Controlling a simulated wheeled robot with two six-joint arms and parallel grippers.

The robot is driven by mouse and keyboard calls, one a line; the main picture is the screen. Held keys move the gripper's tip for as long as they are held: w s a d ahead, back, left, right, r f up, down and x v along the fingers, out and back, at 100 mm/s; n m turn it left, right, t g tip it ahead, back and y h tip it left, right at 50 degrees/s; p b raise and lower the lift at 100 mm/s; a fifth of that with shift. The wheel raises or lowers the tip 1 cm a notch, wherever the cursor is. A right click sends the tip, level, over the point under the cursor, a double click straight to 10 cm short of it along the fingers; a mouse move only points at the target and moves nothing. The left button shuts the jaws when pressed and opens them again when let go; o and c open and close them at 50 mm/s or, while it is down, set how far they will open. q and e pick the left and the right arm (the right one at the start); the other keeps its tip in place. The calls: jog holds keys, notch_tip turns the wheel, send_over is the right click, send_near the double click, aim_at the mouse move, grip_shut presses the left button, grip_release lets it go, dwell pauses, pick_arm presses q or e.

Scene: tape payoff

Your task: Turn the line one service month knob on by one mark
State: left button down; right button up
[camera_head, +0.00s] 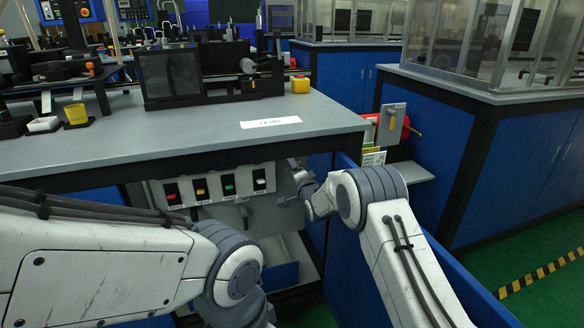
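A pale control panel (216,191) is set under the front edge of the grey bench.
The grey bench top (330,117) bears a white label (270,122), a yellow block (300,84) and dark machinery. A red-and-grey device (388,124) hangs at the bench's right side. An open drawer-like space lies below the panel.

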dwell(0.3)
jog(key=p+v, duration=0.2)
jog(key=v, duration=0.8)
jog(key=shift+s, duration=0.2)
jog(key=shift+r, duration=0.1)
